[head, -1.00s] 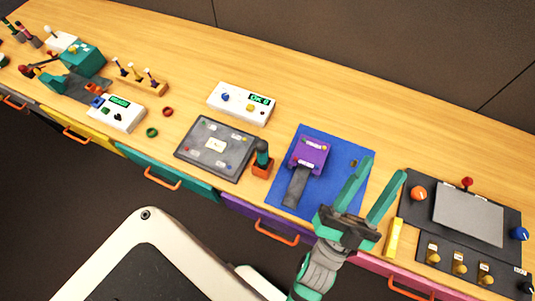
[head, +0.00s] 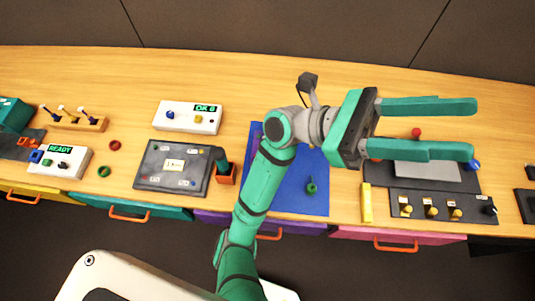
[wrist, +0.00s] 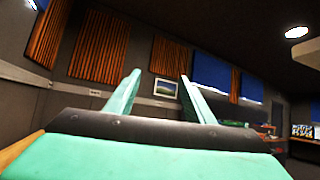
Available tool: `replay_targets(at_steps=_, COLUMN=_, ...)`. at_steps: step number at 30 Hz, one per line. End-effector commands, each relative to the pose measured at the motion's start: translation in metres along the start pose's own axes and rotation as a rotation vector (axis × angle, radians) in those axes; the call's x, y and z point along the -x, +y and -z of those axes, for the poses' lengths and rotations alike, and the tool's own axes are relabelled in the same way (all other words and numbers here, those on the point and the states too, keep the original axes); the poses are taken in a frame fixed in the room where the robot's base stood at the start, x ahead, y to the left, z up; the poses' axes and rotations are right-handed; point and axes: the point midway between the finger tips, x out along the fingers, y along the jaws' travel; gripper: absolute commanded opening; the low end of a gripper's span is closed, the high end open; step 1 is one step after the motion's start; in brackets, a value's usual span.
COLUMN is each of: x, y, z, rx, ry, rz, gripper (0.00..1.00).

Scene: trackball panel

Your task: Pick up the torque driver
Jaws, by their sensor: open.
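A dark-handled tool (head: 222,160), which looks like the torque driver, stands upright in an orange holder (head: 226,177) at the right edge of the grey panel. My gripper (head: 474,129) is open and empty, high over the right part of the bench, its fingers pointing right in the head view. It is well to the right of the tool and apart from it. In the wrist view my open fingers (wrist: 158,95) point toward the walls, and neither the tool nor the bench top near it shows.
The grey panel (head: 152,180) lies left of the holder, with a white box (head: 188,117) behind it. My arm crosses the blue mat (head: 300,203), which bears a small green part (head: 311,187). A dark trackball panel (head: 465,178) and a yellow bar (head: 366,203) are at right.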

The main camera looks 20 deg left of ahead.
Motion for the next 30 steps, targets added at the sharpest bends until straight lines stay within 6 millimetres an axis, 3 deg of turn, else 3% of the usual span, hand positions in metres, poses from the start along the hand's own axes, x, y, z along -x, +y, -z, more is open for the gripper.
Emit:
replay_targets(at_steps=8, x=0.025, y=0.019, z=0.048, rx=-0.227, ry=0.47, rz=-0.009, gripper=0.49)
replay_targets(at_steps=14, x=0.078, y=0.035, z=0.079, rx=-0.333, ry=0.818, rz=-0.014, gripper=0.49)
replay_targets(at_steps=22, x=0.192, y=0.046, z=0.096, rx=-0.379, ry=1.304, rz=-0.012, gripper=0.49)
replay_targets(at_steps=26, x=0.258, y=0.04, z=0.089, rx=-0.355, ry=1.538, rz=-0.004, gripper=0.49)
replay_targets(at_steps=30, x=0.331, y=0.022, z=0.069, rx=-0.289, ry=1.783, rz=0.008, gripper=0.49)
